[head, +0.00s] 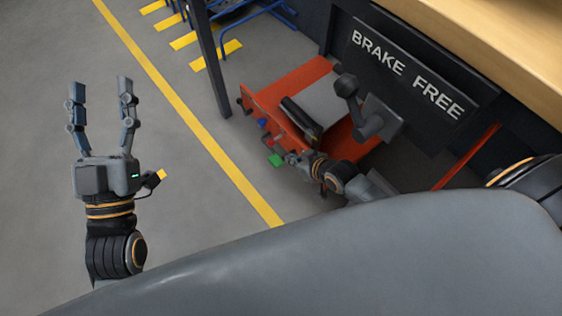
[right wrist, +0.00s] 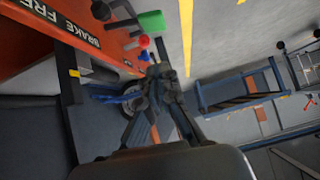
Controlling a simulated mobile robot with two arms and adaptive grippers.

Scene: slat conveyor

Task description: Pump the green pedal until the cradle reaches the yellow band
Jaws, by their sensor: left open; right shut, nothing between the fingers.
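The green pedal (head: 276,160) sticks out low from the front of an orange machine (head: 290,84). It also shows at the top of the right wrist view (right wrist: 150,21). My right gripper (head: 293,159) is shut and empty, close beside the pedal; I cannot tell whether they touch. My left gripper (head: 100,86) is open and empty over the floor, far left of the machine. A small yellow mark (right wrist: 75,73) shows on a dark post in the right wrist view; I cannot tell whether it is the band. I cannot make out the cradle for certain.
Red (right wrist: 143,41) and blue (right wrist: 143,55) knobs sit near the pedal. A black-knobbed lever (head: 346,88) stands before a sign (head: 408,75) reading BRAKE FREE. A dark post (head: 212,60) rises left of the machine. The floor on the left is clear.

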